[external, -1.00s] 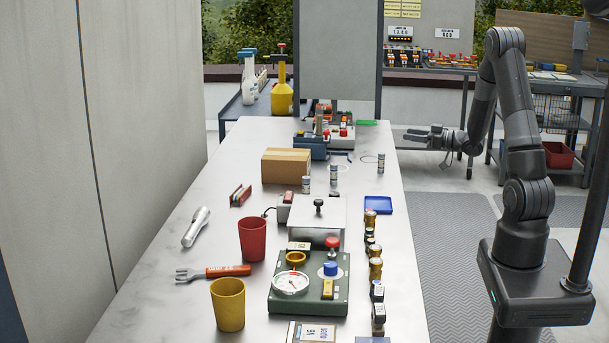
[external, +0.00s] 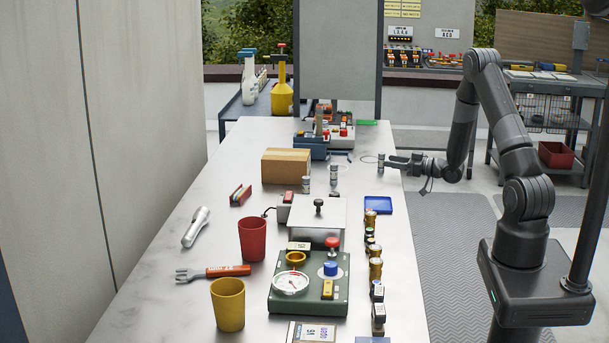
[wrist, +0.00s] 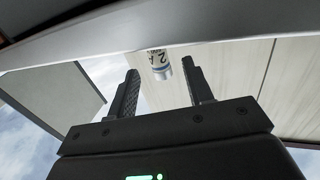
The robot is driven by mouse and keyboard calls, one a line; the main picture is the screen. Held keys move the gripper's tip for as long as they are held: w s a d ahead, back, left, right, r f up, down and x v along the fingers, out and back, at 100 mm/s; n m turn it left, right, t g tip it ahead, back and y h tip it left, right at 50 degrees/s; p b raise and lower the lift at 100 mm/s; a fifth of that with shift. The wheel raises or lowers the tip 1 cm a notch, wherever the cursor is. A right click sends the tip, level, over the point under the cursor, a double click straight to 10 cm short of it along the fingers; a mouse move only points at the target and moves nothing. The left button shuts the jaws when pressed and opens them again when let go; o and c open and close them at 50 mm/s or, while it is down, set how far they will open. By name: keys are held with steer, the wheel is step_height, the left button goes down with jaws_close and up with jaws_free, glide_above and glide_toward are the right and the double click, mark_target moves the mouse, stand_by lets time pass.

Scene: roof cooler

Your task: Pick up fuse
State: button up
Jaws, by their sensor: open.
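Several small grey cylindrical fuses with pale labels stand on the metal bench in the external view. One fuse (external: 381,162) stands near the bench's right edge, another fuse (external: 333,174) is left of it, and a third fuse (external: 306,184) is by the cardboard box. My gripper (external: 390,163) is at the right edge of the bench, pointing left at the nearest fuse. In the wrist view, a labelled fuse (wrist: 160,64) shows beyond and between the two open fingers (wrist: 163,90). I cannot tell whether a finger touches it.
A cardboard box (external: 286,166) stands left of the fuses. A blue tray (external: 378,205) lies in front of the nearest fuse. A green gauge unit (external: 310,302), a red cup (external: 252,239) and a yellow cup (external: 228,304) are nearer the camera. A thin wire loop lies beside the nearest fuse.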

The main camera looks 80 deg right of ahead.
mark_target(381, 172)
steer(key=x, duration=0.4)
steer(key=shift+w+d, duration=0.15)
steer(key=shift+w, duration=0.25)
jaws_close()
